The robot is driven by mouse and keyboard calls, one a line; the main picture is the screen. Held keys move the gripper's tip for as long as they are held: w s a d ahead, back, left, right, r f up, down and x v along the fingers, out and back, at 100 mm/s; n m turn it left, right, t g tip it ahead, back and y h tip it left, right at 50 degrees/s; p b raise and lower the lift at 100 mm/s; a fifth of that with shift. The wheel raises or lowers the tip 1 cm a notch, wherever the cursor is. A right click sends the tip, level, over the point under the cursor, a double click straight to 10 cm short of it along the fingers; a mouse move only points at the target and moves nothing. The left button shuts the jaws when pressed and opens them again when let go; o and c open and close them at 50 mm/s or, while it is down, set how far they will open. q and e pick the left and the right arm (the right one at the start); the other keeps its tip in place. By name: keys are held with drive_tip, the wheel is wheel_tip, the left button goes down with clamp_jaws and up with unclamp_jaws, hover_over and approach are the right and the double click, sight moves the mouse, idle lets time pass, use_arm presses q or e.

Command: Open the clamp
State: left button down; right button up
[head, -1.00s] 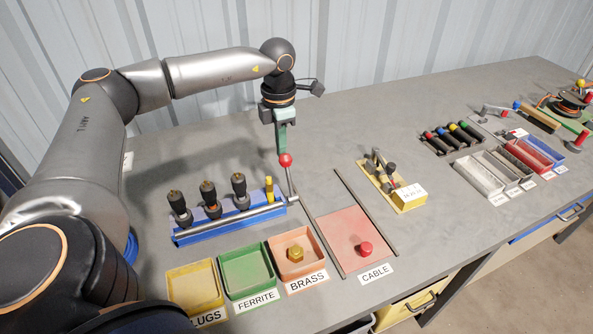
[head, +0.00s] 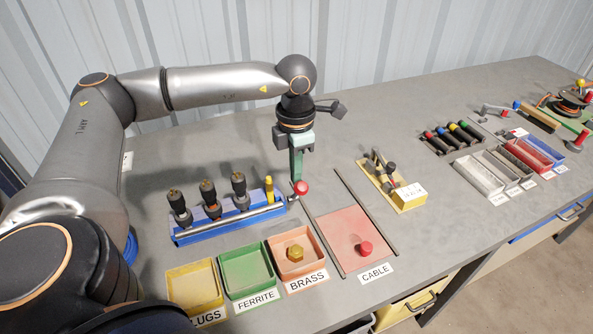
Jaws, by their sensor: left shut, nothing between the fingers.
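The clamp is a blue rack (head: 185,238) with a grey bar (head: 232,218) lying along its front. At the bar's right end is a short lever with a red ball knob (head: 301,188), tilted low to the right. My left gripper (head: 297,178) points down, its shut green fingers right at the knob's upper back side, touching or nearly so; I cannot tell which. Nothing is held. My right gripper is not in view.
Yellow (head: 171,288), green (head: 224,274) and orange (head: 271,250) bins sit in front of the rack; the orange one holds a brass nut. The bench behind is clear.

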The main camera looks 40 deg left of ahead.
use_arm(q)
drive_tip(key=shift+s+d+f, duration=0.15)
drive_tip(key=shift+d, duration=0.05)
drive_tip(key=shift+a, duration=0.1)
drive_tip(key=shift+w+a, duration=0.3)
drive_tip(key=shift+a, duration=0.1)
drive_tip(key=shift+r, duration=0.25)
wheel_tip(320, 180, up, 6)
drive_tip(key=p, duration=0.4)
drive_tip(key=shift+a+f, duration=0.1)
drive_tip(key=shift+f, duration=0.05)
idle(0.4)
